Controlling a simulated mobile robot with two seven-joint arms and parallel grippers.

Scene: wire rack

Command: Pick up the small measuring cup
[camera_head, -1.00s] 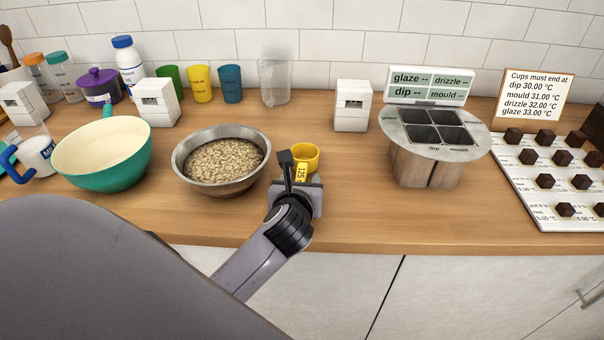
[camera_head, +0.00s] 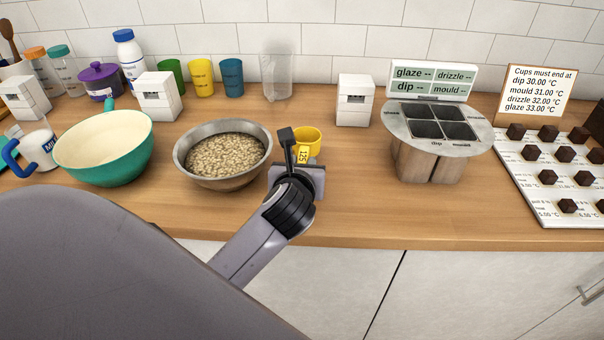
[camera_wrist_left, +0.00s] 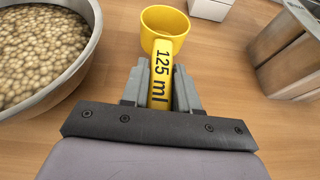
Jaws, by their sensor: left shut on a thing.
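The small measuring cup (camera_head: 308,141) is yellow with a handle marked 125 ml. It is at the right of the metal bowl, and appears slightly above the counter. In the left wrist view the cup (camera_wrist_left: 164,24) is upright, its handle running back between the fingers. My left gripper (camera_head: 297,160) is shut on that handle; its two grey fingers also show in the left wrist view (camera_wrist_left: 160,90). In the head view the gripper hides part of the handle. My right gripper is not in view.
A metal bowl (camera_head: 180,160) of pale grains stands close left of the gripper, with a green bowl (camera_head: 135,163) beyond it. A white box (camera_head: 355,100) stands behind right. A round four-well stand (camera_head: 404,160) is to the right. Bare counter (camera_head: 350,200) lies between.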

